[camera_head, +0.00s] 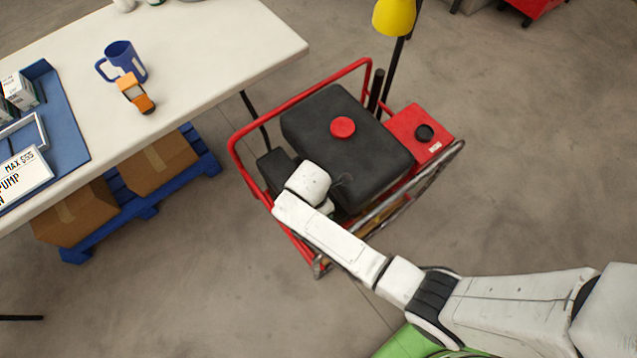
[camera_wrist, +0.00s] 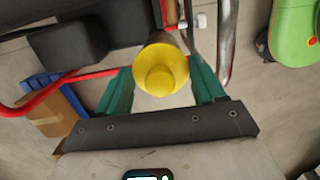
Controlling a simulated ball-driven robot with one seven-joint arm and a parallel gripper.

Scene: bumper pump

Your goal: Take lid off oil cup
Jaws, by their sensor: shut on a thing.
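In the wrist view a round yellow piece (camera_wrist: 160,66) with a smaller raised round knob sits between the two green fingers of my gripper (camera_wrist: 162,88). I take it to be the oil cup lid. The fingers are shut on its sides. Whether it still sits on the cup is not clear, as what lies under it is hidden. In the head view my white arm reaches to the near left side of the pump (camera_head: 345,150). My own wrist hides the fingers and the yellow piece there.
A red tube frame (camera_head: 237,158) surrounds the pump, and its bars pass close to my gripper. The pump bears a red cap (camera_head: 343,127) and a red box (camera_head: 408,130). A white table (camera_head: 215,50) with a blue mug (camera_head: 124,58) stands left.

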